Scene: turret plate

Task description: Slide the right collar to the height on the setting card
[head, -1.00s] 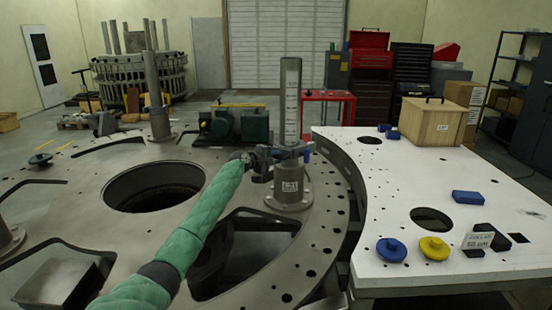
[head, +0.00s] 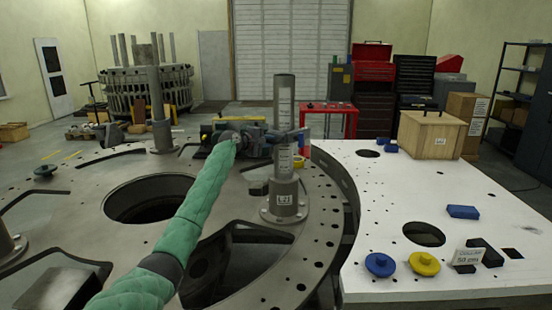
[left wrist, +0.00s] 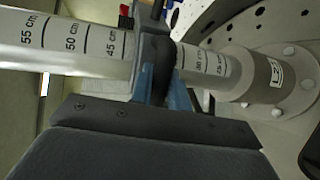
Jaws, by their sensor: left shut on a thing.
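In the left wrist view the collar (left wrist: 178,95) is around the post, partly hidden by my gripper. The marks 45, 50 and 55 cm show on the scale (left wrist: 75,40), on the side of the collar away from the post's flanged base (left wrist: 270,80). The setting card (head: 467,256) stands on the white table; its small print seems to end in "cm", but the number is hard to read. My right gripper is not in view.
The white table (head: 385,215) holds a blue disc (head: 380,264), a yellow disc (head: 424,263), a blue block (head: 462,211) and a wooden box (head: 431,134). The round plate (head: 235,190) has large openings.

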